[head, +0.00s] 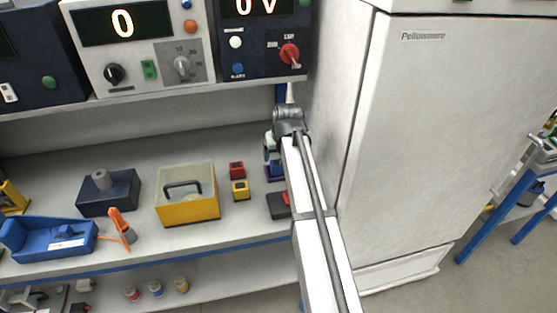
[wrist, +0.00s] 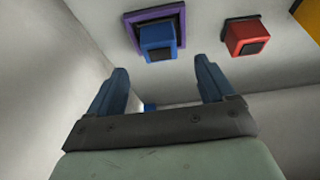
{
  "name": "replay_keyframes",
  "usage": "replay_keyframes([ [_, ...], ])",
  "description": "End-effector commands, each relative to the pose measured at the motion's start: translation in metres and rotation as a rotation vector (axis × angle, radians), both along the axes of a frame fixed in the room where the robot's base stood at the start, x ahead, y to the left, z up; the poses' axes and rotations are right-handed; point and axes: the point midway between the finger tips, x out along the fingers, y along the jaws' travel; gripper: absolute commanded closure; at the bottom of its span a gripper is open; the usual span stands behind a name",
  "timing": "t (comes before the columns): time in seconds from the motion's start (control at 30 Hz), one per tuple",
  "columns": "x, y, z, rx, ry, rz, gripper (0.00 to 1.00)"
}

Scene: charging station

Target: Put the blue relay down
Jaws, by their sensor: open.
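The blue relay (wrist: 158,42) sits on a purple square (wrist: 180,15) on the shelf, near the top of the wrist view. In the head view the blue relay (head: 275,172) is partly hidden beside my arm. My gripper (wrist: 161,85) is open, with its two blue fingers apart and nothing between them. The relay shows beyond the fingertips, apart from them. In the head view my gripper (head: 269,154) is small and partly hidden, near the relay at the right end of the shelf.
A red relay (head: 236,170) and a yellow relay (head: 240,190) stand left of the blue one. A yellow box with a clear lid (head: 188,207) is further left. A dark item with red (head: 279,206) lies near the shelf's front. A tall white cabinet (head: 430,140) blocks the right.

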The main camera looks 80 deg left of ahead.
Motion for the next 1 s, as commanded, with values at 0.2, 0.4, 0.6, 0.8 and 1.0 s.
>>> replay_keyframes([
  [0.2,0.000,-0.012,0.029,0.001,0.000,0.000,0.17],
  [0.4,0.000,-0.017,0.040,-0.001,0.000,0.000,0.17],
  [0.6,0.000,-0.017,0.042,-0.001,0.000,0.000,0.17],
  [0.8,0.000,-0.017,0.042,-0.001,0.000,0.000,0.17],
  [1.0,0.000,-0.017,0.041,-0.001,0.000,0.000,0.17],
])
